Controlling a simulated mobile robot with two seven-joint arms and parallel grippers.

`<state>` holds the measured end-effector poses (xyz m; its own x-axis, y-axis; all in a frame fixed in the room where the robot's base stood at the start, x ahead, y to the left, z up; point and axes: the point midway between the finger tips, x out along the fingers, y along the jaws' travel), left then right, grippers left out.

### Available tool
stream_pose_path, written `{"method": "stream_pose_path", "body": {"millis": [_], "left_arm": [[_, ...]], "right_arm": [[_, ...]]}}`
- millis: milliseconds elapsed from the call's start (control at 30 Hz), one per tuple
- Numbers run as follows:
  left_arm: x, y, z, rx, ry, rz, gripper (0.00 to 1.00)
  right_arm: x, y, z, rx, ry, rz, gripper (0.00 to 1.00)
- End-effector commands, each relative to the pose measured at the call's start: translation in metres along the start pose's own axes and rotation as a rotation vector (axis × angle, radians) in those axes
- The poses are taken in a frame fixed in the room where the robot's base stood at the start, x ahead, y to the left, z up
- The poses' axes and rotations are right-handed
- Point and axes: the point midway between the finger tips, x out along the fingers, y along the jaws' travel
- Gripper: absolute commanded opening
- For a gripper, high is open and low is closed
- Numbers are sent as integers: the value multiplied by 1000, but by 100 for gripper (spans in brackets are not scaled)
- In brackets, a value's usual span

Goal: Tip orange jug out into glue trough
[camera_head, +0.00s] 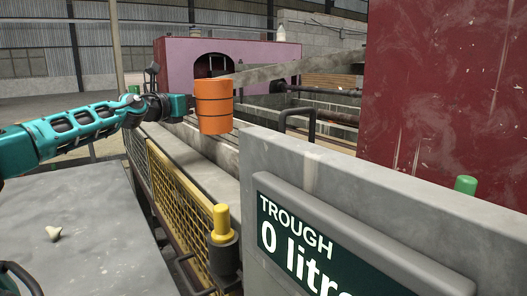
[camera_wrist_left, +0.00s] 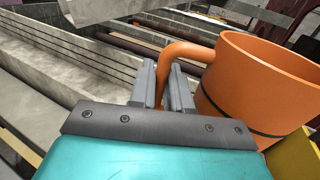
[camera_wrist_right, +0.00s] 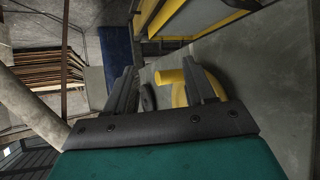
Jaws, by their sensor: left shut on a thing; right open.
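The orange jug (camera_head: 214,106) is held up in the air by my left gripper (camera_head: 176,106) in the head view. It looks upright, with a dark band around it. In the left wrist view the fingers of my left gripper (camera_wrist_left: 168,88) are shut on the handle of the orange jug (camera_wrist_left: 262,85). The trough is behind a grey panel whose sign (camera_head: 300,240) reads "TROUGH 0 litr", the rest cut off. The jug is above the grey channel beyond the yellow mesh guard. My right gripper (camera_wrist_right: 160,90) is open and empty in the right wrist view.
A yellow mesh guard (camera_head: 180,205) runs along the near side of the machine. A yellow-topped post (camera_head: 222,225) stands beside the panel. A red block (camera_head: 445,90) rises at right. A grey table (camera_head: 90,235) at left carries a small pale piece (camera_head: 54,233).

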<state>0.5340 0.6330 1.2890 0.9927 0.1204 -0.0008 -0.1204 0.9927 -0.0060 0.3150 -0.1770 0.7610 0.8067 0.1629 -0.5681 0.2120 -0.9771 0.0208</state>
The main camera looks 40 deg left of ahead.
Motion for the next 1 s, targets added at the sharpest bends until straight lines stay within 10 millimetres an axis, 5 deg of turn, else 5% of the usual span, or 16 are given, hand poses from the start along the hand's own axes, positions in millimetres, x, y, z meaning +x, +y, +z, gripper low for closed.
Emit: {"method": "stream_pose_path", "body": {"millis": [567, 1000], "left_arm": [[-2, -11, 30, 181, -38, 2, 0], [-6, -30, 39, 397, -81, 3, 0]], "right_arm": [[2, 0, 4, 0, -3, -1, 54], [20, -1, 30, 0, -2, 0, 54]]}}
